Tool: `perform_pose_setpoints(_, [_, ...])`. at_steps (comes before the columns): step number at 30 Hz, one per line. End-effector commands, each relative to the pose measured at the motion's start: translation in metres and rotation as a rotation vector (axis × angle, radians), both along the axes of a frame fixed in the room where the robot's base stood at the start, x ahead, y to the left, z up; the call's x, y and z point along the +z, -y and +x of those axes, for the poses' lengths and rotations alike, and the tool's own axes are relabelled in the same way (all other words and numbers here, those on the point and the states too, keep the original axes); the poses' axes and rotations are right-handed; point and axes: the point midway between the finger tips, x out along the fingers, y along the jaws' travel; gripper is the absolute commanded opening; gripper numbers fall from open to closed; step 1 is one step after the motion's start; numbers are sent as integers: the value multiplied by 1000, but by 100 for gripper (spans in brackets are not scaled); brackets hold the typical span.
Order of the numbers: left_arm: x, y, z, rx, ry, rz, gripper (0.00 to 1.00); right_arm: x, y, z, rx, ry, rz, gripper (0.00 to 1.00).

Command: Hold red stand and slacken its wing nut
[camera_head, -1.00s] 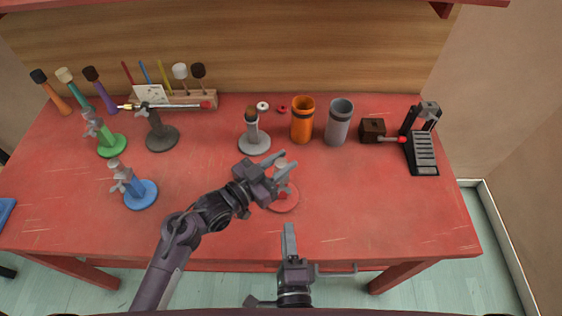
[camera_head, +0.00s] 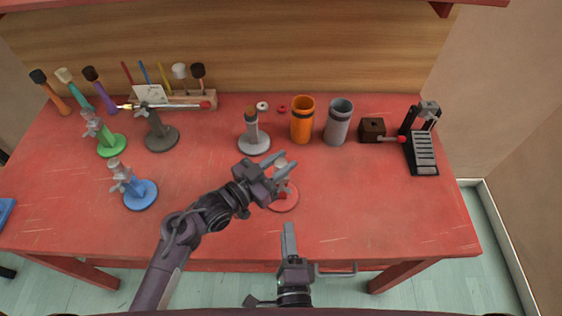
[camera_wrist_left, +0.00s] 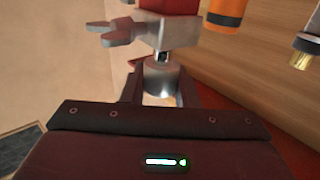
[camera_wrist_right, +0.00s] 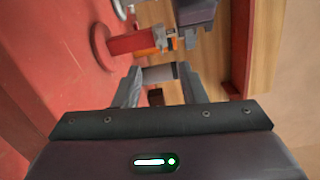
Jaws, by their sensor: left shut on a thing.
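The red stand (camera_head: 283,201) stands upright near the front middle of the table, with a round red base and a grey upper part. My left gripper (camera_head: 288,165) is shut on the grey top cylinder (camera_wrist_left: 160,78) of the stand. In the left wrist view the wing nut (camera_wrist_left: 110,30) sticks out sideways from the grey collar (camera_wrist_left: 175,30) just beyond my fingers. My right gripper (camera_head: 289,226) is in front of the stand, apart from it. In the right wrist view its fingers (camera_wrist_right: 158,72) are open with nothing held; the stand's red post (camera_wrist_right: 130,44) shows beyond them.
Blue (camera_head: 140,194), green (camera_head: 111,146) and dark grey (camera_head: 161,138) stands are at left. A light grey stand (camera_head: 254,143), orange cup (camera_head: 302,120) and grey cup (camera_head: 338,122) are behind. The table's front right is clear.

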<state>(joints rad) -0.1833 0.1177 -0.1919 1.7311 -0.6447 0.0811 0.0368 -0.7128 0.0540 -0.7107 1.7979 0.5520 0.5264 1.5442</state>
Motion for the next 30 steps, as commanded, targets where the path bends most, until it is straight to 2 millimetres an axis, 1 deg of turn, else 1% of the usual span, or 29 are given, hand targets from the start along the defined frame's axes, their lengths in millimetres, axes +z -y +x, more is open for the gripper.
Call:
perform_pose_setpoints(1, [0,0,0,0,-1,1,0,0,0,0,0,0,-2,44])
perform_pose_setpoints(3, [0,0,0,0,-1,1,0,0,0,0,0,2,-23,53])
perform_pose_setpoints(5, [0,0,0,0,-1,1,0,0,0,-1,1,6,-64,60])
perform_pose_setpoints(8, [0,0,0,0,-1,1,0,0,0,-2,2,17,-193,60])
perform_pose_setpoints(11, [0,0,0,0,-1,1,0,0,-1,-4,2,34,-394,60])
perform_pose_setpoints(21, [0,0,0,0,-1,1,0,0,0,-11,1,103,-1188,60])
perform_pose_setpoints(24, [0,0,0,0,-1,1,0,0,0,-13,2,120,-1382,60])
perform_pose_setpoints(27, [0,0,0,0,-1,1,0,0,1,-14,1,133,-1531,60])
perform_pose_setpoints(30, [0,0,0,0,-1,1,0,0,1,-15,0,141,-1630,60])
